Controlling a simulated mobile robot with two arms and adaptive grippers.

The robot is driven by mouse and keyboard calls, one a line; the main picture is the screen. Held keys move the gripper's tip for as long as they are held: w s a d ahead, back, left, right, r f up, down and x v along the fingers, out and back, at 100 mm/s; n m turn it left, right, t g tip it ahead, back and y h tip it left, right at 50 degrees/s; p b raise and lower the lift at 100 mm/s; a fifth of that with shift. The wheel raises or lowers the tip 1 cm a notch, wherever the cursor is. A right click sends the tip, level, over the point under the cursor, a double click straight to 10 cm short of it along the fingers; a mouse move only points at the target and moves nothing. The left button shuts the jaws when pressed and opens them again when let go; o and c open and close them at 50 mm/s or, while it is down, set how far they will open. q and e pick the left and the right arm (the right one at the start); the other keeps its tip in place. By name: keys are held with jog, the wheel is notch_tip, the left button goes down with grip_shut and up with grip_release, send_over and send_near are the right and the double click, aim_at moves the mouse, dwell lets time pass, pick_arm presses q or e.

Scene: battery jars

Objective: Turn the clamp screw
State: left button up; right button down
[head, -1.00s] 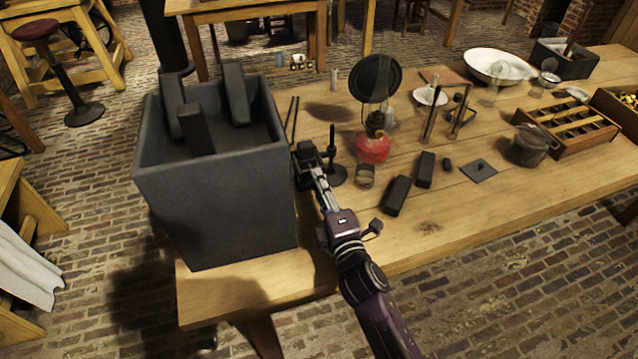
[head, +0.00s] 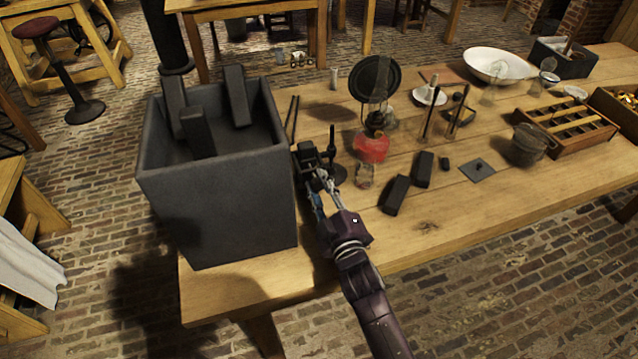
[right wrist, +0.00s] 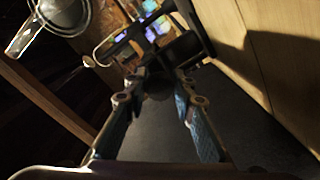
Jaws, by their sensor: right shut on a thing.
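My right gripper (head: 316,172) is at the right side of the big grey jar (head: 225,205), near the table's left end. Its jaws are shut on a small dark part of the black clamp (head: 307,152), and the fingers cover much of it. In the right wrist view, the two blue-padded fingers (right wrist: 163,92) close around a dark rounded piece (right wrist: 160,84), with dark bars of the clamp above it. I cannot make out the screw's thread. My left gripper is not in view.
Dark plates (head: 238,95) stand in the open jar. A dark stand (head: 338,172), a red lamp (head: 371,148) and two black blocks (head: 397,194) are to the right of my gripper. The table's front strip (head: 440,220) is clear.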

jog(key=shift+f, duration=0.15)
dwell(0.3)
jog(key=c, duration=1.6)
grip_release()
jog(key=shift+s, duration=0.15)
jog(key=v, duration=1.1)
jog(key=shift+s+d, duration=0.2)
jog(key=shift+s, duration=0.15)
